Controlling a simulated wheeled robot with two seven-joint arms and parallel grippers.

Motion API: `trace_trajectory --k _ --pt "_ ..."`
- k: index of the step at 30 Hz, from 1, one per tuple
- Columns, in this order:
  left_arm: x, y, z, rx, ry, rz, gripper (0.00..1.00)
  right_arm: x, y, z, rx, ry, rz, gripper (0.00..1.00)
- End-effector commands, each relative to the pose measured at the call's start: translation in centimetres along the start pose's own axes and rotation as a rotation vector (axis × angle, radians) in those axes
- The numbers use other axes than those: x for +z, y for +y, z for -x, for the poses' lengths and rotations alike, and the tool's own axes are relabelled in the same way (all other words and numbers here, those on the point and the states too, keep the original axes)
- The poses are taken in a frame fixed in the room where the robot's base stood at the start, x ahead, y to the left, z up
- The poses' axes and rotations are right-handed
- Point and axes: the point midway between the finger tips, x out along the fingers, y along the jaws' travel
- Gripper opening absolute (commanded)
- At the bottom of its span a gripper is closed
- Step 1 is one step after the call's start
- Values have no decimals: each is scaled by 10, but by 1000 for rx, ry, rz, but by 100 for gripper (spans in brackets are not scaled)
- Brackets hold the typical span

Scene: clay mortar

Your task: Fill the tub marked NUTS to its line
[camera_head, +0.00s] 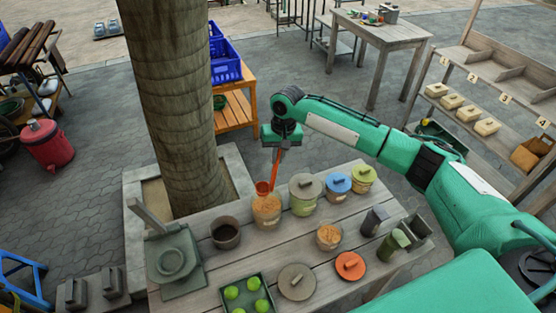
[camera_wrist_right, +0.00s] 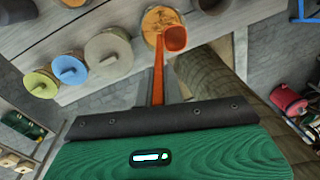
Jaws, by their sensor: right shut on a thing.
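My right gripper (camera_head: 279,152) is shut on the handle of an orange-red scoop (camera_head: 263,188), which hangs down with its bowl at the mouth of an open tub of tan-orange contents (camera_head: 267,213). In the right wrist view the scoop's bowl (camera_wrist_right: 174,39) overlaps the mouth of that tub (camera_wrist_right: 150,38); I cannot tell whether the bowl holds anything. A smaller open tub with similar contents (camera_head: 328,243) stands nearer the front. A dark, open pot (camera_head: 225,238) stands to the left. I cannot read NUTS or a fill line on any tub. My left gripper is not in view.
Lidded tubs, grey-topped (camera_head: 304,196), blue (camera_head: 338,185) and yellow (camera_head: 363,177), stand along the back. A grey lid (camera_head: 296,283), an orange lid (camera_head: 350,267) and a tray of green balls (camera_head: 266,284) lie in front. A tree trunk (camera_head: 178,100) rises behind the table.

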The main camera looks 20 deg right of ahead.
Motion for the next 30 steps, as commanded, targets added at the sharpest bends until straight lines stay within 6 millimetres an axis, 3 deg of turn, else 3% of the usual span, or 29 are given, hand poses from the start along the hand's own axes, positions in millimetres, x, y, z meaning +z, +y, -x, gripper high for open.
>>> trace_trajectory --k 6,17,30 --pt "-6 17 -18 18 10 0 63 0 2 -15 0 0 1 0" --pt "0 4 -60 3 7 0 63 0 7 -50 0 1 1 0" --pt "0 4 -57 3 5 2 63 1 13 -96 -1 -1 0 0"
